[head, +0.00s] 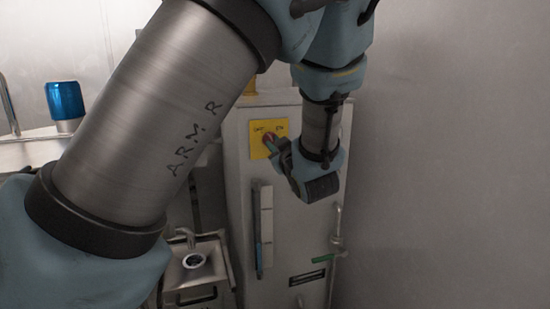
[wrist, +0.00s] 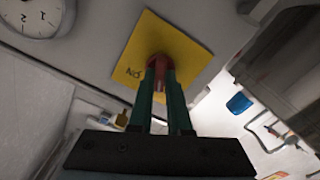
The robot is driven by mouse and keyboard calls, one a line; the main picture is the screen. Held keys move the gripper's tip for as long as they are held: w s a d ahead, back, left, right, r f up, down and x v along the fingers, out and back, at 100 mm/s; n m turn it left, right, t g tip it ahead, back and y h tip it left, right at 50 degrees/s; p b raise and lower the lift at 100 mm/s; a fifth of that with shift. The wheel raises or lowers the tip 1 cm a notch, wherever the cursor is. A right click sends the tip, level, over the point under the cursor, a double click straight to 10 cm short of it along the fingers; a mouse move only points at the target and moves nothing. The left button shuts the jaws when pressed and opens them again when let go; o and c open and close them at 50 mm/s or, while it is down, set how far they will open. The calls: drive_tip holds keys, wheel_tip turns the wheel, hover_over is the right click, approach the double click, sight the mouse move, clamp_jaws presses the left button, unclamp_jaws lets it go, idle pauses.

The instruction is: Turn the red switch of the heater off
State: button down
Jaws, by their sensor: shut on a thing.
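The heater (head: 293,238) is a tall pale grey cabinet in the middle of the head view. Its yellow switch plate (head: 259,150) is on the upper front, with lettering along the top; it also shows in the wrist view (wrist: 188,44), where ON is readable at the lower left. The red switch (wrist: 157,62) sits in the middle of the plate. My gripper (wrist: 160,78) has green fingers and is shut on the red switch. In the head view my gripper (head: 273,147) reaches the plate from the lower right. The fingers partly hide the switch, so its exact angle is unclear.
A grey wall (head: 450,160) stands right of the heater. A long handle (head: 263,228) runs down the heater's front, and a green-handled valve (head: 325,258) is at lower right. A blue container (head: 65,100) is at far left. A clock (wrist: 36,14) shows in the wrist view.

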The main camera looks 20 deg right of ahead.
drive_tip(key=shift+f+n+b, duration=0.1)
drive_tip(key=shift+n+b, duration=1.6)
drive_tip(key=shift+b, duration=0.25)
drive_tip(key=c, duration=0.9)
unclamp_jaws()
drive_tip(key=shift+o, duration=0.2)
drive_tip(key=shift+s, duration=0.1)
drive_tip(key=s+a+b, duration=0.1)
drive_tip(key=s, duration=0.9)
drive_tip(key=shift+s+a+b, duration=0.15)
drive_tip(key=shift+s+b, duration=0.15)
drive_tip(key=shift+b, duration=0.05)
